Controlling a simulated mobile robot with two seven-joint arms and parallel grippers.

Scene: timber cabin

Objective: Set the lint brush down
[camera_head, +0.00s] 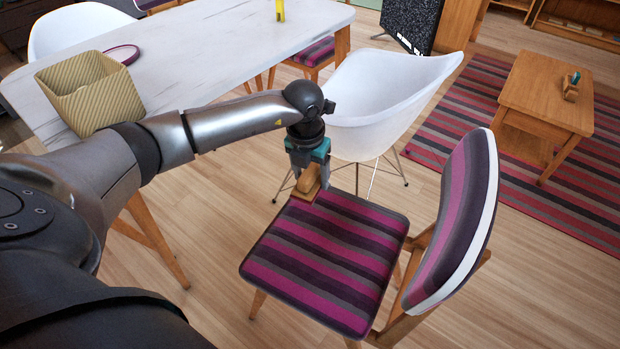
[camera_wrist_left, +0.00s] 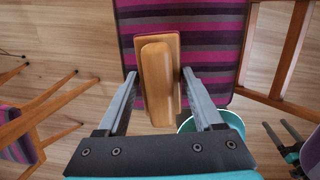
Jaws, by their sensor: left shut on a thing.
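The lint brush (camera_head: 309,184) is a wooden block with a rounded wooden back on a flat base. My left gripper (camera_head: 309,178) is shut on it, and in the left wrist view the brush (camera_wrist_left: 157,82) sits between the two grey fingers. The brush is at the back left corner of the striped chair seat (camera_head: 325,250). In the wrist view it overlaps the edge of the seat (camera_wrist_left: 205,50) and partly reaches past it. I cannot tell whether it touches the seat. What looks like my right gripper (camera_wrist_left: 284,138) shows small in the wrist view's lower right corner.
A white shell chair (camera_head: 385,105) stands just behind the striped chair. The white table (camera_head: 190,55) holds a ribbed yellow bin (camera_head: 90,92). A low wooden table (camera_head: 545,95) stands on the striped rug. A teal round container (camera_wrist_left: 225,119) is partly hidden. Most of the striped seat is bare.

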